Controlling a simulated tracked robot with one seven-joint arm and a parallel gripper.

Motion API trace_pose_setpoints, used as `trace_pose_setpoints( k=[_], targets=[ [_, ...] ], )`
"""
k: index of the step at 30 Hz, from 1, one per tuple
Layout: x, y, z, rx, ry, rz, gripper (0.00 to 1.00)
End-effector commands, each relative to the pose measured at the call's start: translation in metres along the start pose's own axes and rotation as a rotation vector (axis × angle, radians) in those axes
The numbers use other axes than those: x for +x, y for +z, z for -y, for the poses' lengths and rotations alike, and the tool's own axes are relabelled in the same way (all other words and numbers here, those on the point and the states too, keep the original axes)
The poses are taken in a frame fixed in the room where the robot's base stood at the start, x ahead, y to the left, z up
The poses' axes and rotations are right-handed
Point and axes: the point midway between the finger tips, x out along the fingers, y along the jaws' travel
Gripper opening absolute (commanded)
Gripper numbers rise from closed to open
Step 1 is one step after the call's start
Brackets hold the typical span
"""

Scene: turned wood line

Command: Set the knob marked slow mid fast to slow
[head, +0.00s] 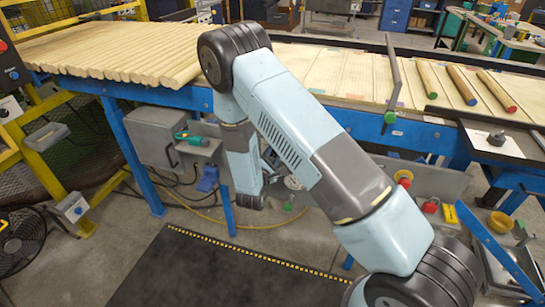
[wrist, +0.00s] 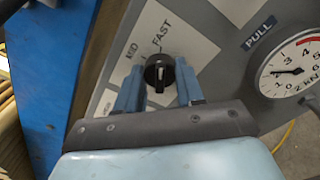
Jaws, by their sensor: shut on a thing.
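In the wrist view a small black knob (wrist: 159,73) with a pale bar sits on a white label plate (wrist: 190,38). The plate reads FAST above the knob and MID at its upper left; the lettering further down left is partly hidden by a finger. The bar runs roughly up and down in the picture, toward FAST at its upper end; I cannot tell which end is the pointer. My gripper (wrist: 158,88) is shut on the knob, one blue finger on each side.
A round gauge (wrist: 292,70) and a PULL label (wrist: 258,31) are right of the knob on the grey panel. A blue-framed bench (head: 75,88) carries wooden rods (head: 120,50). A red button (head: 404,180) is on the bench front. A black mat (head: 220,270) lies on the floor.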

Motion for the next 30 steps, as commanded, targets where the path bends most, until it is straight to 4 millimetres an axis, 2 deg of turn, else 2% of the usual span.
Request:
trace_pose_setpoints(
  k=[1, 4, 14, 20, 30],
  targets=[
    [-0.0002, 0.0001, 0.0013, -0.002, -0.002, 0.000, 0.16],
    [-0.0003, 0.0002, 0.0015, -0.002, -0.003, 0.000, 0.07],
    [-0.0003, 0.0004, 0.0022, -0.053, -0.004, 0.000, 0.07],
    [-0.0007, 0.0003, 0.0021, -0.172, -0.004, 0.000, 0.07],
    [-0.0008, 0.0000, 0.0020, -0.483, -0.004, -0.002, 0.07]
  ],
)
